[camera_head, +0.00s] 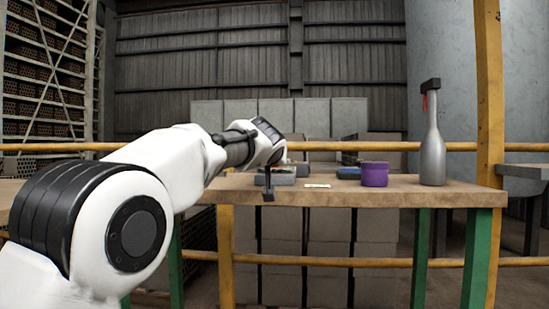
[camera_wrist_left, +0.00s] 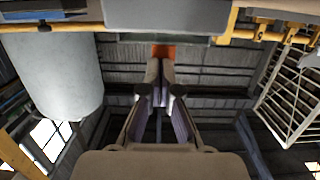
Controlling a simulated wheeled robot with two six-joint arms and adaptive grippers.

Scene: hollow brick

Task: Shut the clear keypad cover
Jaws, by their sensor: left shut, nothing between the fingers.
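No clear keypad cover can be made out in either view. A small grey-blue box (camera_head: 283,179) sits on the table behind my left gripper (camera_head: 268,193), which partly hides it. The gripper points down at the table's front edge, and its fingers look narrow and closed. In the left wrist view the two fingers (camera_wrist_left: 161,78) are together with nothing held. A grey block (camera_wrist_left: 165,15) fills the top of that view, and an orange-red patch (camera_wrist_left: 163,51) shows just beyond the fingertips. Whether they touch it I cannot tell. My right gripper is in neither view.
On the wooden table (camera_head: 415,190) stand a purple pot (camera_head: 375,175), a grey bottle (camera_head: 432,150) with a black top, a white label-like strip (camera_head: 318,186) and a dark blue item (camera_head: 348,173). A yellow rail (camera_head: 350,146) runs behind.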

